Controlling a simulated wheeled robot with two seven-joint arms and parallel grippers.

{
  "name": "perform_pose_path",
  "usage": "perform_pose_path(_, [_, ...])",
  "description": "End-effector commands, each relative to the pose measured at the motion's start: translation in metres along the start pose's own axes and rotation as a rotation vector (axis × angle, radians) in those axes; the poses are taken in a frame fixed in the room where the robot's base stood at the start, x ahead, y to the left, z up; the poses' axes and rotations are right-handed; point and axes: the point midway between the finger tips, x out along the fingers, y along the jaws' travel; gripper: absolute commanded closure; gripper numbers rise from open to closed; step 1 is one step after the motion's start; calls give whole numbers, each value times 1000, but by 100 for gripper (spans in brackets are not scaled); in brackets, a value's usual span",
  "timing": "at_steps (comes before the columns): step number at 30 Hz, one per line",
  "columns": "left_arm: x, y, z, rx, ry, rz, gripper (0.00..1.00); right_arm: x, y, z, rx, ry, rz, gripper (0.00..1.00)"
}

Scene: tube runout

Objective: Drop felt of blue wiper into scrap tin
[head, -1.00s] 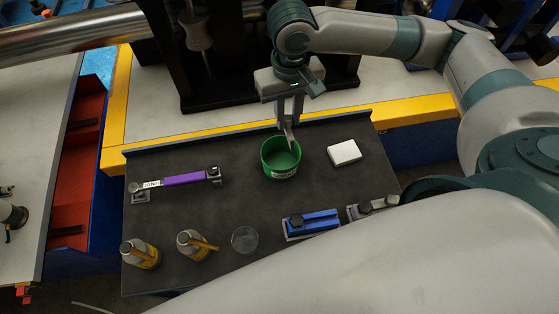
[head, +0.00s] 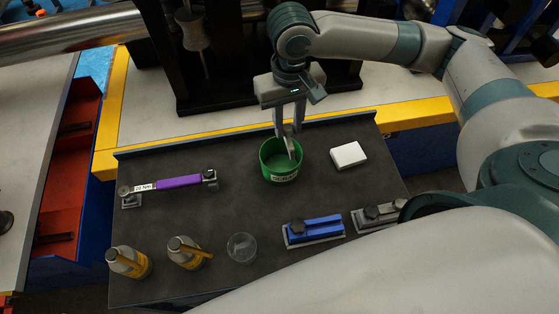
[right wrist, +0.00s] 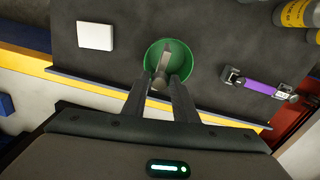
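The green scrap tin (head: 268,163) stands on the dark bench top, and its round mouth shows in the right wrist view (right wrist: 149,58). My right gripper (head: 290,135) is just above the tin with its fingers spread apart. A small greyish piece, seemingly the felt (head: 292,148), is between and below the fingertips, at the tin's mouth. It also shows in the right wrist view (right wrist: 161,72); I cannot tell whether it touches a finger or the tin. The blue wiper (head: 315,229) lies on its grey holder at the front right. My left gripper is not in view.
A white block (head: 348,154) lies right of the tin. A grey holder (head: 377,216) is beside the blue wiper. A purple-handled tool (head: 178,182) rests at left. Two bottles (head: 128,262) (head: 185,253) and a clear cup (head: 242,248) stand along the front.

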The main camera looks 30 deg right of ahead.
Motion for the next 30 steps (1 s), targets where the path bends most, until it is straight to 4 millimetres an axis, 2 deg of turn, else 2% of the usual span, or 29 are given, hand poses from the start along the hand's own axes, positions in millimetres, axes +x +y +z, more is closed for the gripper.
perform_pose_path(2, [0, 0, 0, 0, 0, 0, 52, 0, 0, 0, 0, 0, 0, 58])
perform_pose_path(11, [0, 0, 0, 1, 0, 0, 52, 0, 0, 0, 0, 0, 0, 58])
perform_pose_path(17, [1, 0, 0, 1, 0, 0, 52, -9, 0, -1, 1, 2, -1, 58])
perform_pose_path(23, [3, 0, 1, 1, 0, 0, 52, -33, 0, -1, -2, 4, -1, 58])
perform_pose_path(30, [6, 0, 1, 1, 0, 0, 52, -80, -1, -1, -1, 5, -1, 58])
